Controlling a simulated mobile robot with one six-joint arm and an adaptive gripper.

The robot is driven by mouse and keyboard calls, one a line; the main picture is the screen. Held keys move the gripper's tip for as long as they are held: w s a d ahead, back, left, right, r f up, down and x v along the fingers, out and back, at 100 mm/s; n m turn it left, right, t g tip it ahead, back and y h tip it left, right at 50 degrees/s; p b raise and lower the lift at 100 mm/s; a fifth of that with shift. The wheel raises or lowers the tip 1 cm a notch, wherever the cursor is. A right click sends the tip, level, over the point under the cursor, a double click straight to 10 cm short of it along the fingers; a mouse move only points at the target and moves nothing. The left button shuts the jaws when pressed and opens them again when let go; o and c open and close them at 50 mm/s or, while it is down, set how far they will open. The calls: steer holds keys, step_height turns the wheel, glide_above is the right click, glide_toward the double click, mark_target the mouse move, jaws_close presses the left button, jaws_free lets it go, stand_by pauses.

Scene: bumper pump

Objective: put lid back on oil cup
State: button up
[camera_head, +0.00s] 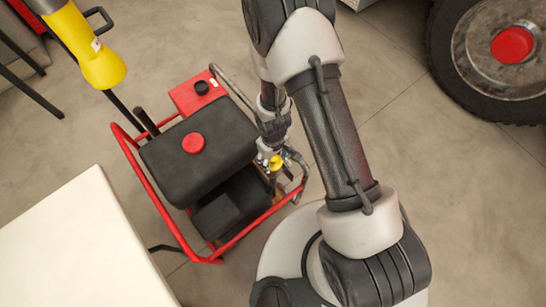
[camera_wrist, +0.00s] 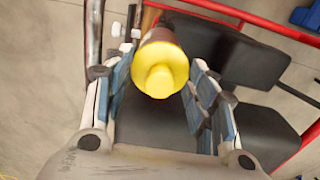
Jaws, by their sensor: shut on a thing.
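The yellow lid (camera_wrist: 160,72) is between the fingers of my gripper (camera_wrist: 160,80) in the wrist view, with its round knob facing the camera. My gripper is shut on it. A brownish part, likely the oil cup (camera_wrist: 166,24), shows just behind the lid. I cannot tell whether the lid sits on it or is apart from it. In the head view the lid (camera_head: 276,162) is a small yellow patch at my gripper (camera_head: 270,155), at the right side of the pump unit. The cup is mostly hidden there.
The pump unit has a red tube frame (camera_head: 150,190), a black tank (camera_head: 215,140) with a red cap (camera_head: 193,143), and metal pipes (camera_wrist: 94,30) close to my gripper. A white table (camera_head: 85,245) stands at lower left, a large wheel (camera_head: 500,60) at upper right.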

steer(key=o, duration=1)
steer(key=shift+c, duration=0.2)
steer(key=shift+o, duration=0.5)
steer(key=o, duration=0.4)
steer(key=shift+r, duration=0.1)
steer(key=shift+r+p, duration=3.3)
steer(key=shift+r, duration=0.15)
steer(key=shift+c, duration=0.6)
